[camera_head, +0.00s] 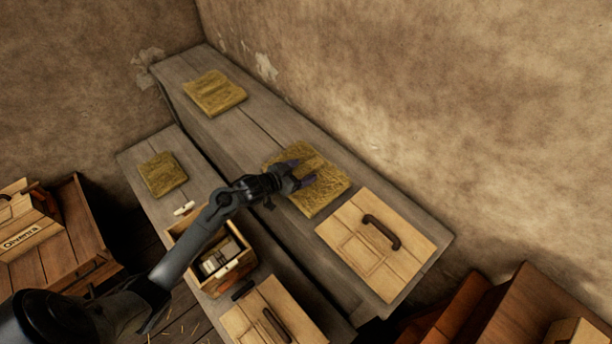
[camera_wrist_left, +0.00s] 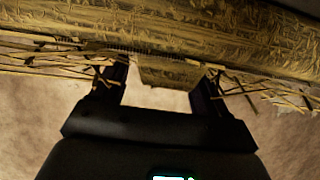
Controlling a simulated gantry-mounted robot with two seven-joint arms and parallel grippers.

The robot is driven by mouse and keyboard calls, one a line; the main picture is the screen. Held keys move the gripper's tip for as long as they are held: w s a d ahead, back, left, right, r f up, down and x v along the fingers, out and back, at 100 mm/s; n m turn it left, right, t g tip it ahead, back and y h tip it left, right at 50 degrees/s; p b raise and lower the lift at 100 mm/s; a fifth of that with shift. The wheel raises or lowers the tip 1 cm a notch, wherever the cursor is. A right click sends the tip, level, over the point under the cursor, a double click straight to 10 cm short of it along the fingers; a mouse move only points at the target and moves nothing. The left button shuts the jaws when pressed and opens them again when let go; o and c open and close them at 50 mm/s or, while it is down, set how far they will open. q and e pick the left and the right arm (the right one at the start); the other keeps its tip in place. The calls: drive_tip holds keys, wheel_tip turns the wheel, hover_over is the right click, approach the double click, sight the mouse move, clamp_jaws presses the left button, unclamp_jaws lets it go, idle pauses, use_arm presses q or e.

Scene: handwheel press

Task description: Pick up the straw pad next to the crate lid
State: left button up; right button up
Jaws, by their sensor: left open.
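The straw pad (camera_head: 328,188) is a flat yellowish square on the grey bench, just left of the crate lid (camera_head: 362,258), a pale wooden panel with a dark handle. My left gripper (camera_head: 304,177) is over the pad's left part in the head view, its jaws open and pointing right. In the left wrist view the pad's frayed straw edge (camera_wrist_left: 220,38) crosses the top. The fingers of my left gripper (camera_wrist_left: 160,78) reach that edge, with a strip of straw between them. Whether they touch it is unclear. My right gripper is not in view.
Another straw pad (camera_head: 214,92) lies at the bench's far end. A third pad (camera_head: 162,174) lies on the lower bench, near an open wooden crate (camera_head: 247,262) and a second handled lid (camera_head: 246,318). The wall (camera_head: 400,110) runs close along the bench's right side.

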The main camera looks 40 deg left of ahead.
use_arm(q)
drive_tip(key=c, duration=1.3)
